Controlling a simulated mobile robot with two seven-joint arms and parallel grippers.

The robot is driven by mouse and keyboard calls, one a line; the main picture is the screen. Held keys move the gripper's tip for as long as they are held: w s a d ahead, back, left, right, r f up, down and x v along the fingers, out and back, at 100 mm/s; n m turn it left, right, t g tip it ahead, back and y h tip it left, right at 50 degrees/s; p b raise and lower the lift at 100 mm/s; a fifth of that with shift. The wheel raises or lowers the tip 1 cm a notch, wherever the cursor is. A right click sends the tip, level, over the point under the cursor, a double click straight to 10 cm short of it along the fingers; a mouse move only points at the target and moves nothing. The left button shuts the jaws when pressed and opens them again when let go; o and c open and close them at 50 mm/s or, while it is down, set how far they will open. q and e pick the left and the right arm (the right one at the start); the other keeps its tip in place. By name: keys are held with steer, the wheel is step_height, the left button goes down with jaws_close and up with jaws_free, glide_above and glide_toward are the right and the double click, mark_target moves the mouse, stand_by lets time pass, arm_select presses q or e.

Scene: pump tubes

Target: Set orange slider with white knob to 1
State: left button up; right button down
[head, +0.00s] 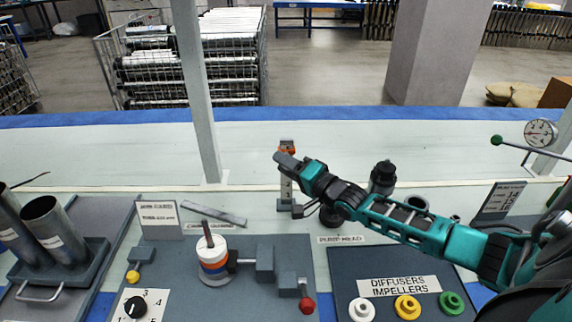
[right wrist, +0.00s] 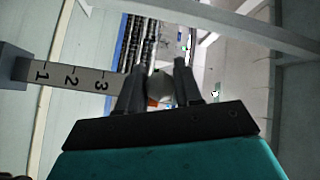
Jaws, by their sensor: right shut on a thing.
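The slider post is an upright pale scale (head: 286,188) on a grey base at the middle of the bench in the head view. In the right wrist view the scale (right wrist: 60,74) lies sideways, with 1 nearest the grey base block and 3 nearest my fingers. The orange slider (head: 289,150) is near the top of the post; a bit of orange (right wrist: 153,102) shows between my fingers. My right gripper (right wrist: 160,88) is shut on the white knob (right wrist: 159,84), beyond the 3 mark. In the head view the right gripper (head: 285,159) hides the knob. My left gripper is out of view.
A dark cylinder (head: 382,177) stands right of the post, behind my right arm. A grey upright column (head: 202,100) rises left of it. In front are a board with a ringed peg (head: 213,262) and a diffusers and impellers board (head: 345,270).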

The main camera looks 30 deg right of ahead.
step_height(320, 180, down, 12)
steer(key=b, duration=0.9)
steer(key=shift+f+b, duration=0.25)
steer(key=shift+b, duration=0.05)
steer(key=c, duration=0.8)
jaws_free()
steer(key=shift+r, duration=0.1)
steer(key=shift+c, duration=0.2)
steer(key=p+v, duration=0.4)
steer(key=v, duration=0.9)
steer(key=shift+r, duration=0.1)
